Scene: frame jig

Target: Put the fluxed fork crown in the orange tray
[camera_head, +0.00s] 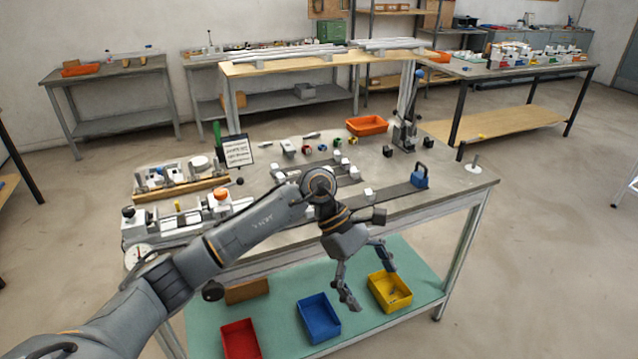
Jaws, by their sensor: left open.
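The orange tray (367,125) stands near the back edge of the grey jig table, left of a lever press. Several small parts with red, green, yellow and dark colouring (323,142) lie on the table to its left. They are too small to tell which, if any, is the fluxed fork crown. My left arm reaches in from the lower left, across the front of the table. My left gripper (370,287) hangs open and empty, fingers pointing down, in front of the table edge and above the lower shelf. My right gripper is not in view.
The lever press (405,125) and a blue weight-like block (420,176) stand at the table's right. A sign (238,151) and fixtures (178,178) fill its left. Red (240,340), blue (319,318) and yellow (390,292) bins sit on the lower shelf (280,300).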

